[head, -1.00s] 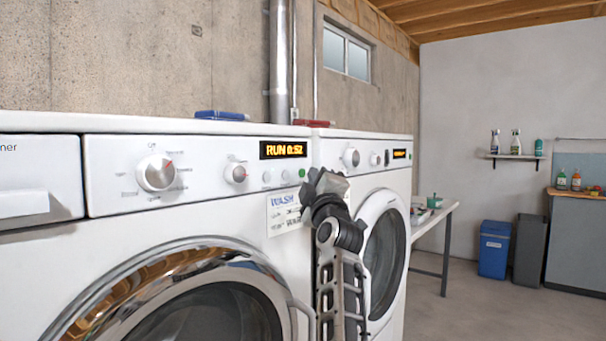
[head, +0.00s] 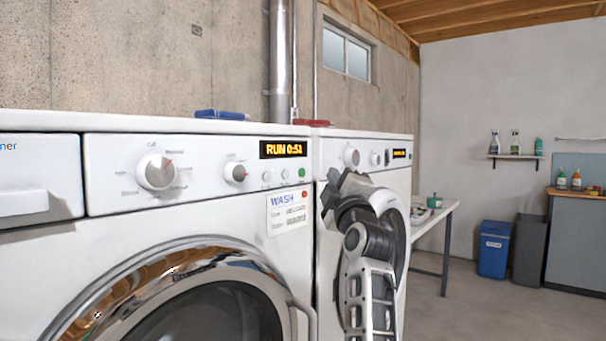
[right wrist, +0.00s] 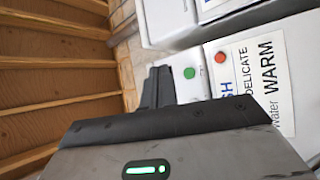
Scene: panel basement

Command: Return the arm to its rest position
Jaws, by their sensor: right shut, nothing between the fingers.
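My right arm rises in front of the second machine in the head view, with its dark right gripper (head: 335,186) at the top, right of the washer's front. The gripper is shut and empty. In the right wrist view its dark fingers (right wrist: 158,86) are together, pointing toward the machines. The near washer (head: 200,225) has a large dial (head: 156,172), a smaller dial (head: 236,172), a lit display (head: 283,149) reading RUN 0:51 and a WASH label (head: 289,211). A green button (right wrist: 189,72) and a red button (right wrist: 220,57) show in the wrist view. My left gripper is not in view.
The second machine (head: 340,150) stands right behind my arm, its door partly hidden. A white table (head: 432,222) with small items, a blue bin (head: 494,250) and a grey cabinet (head: 575,240) stand farther right. The floor between is clear.

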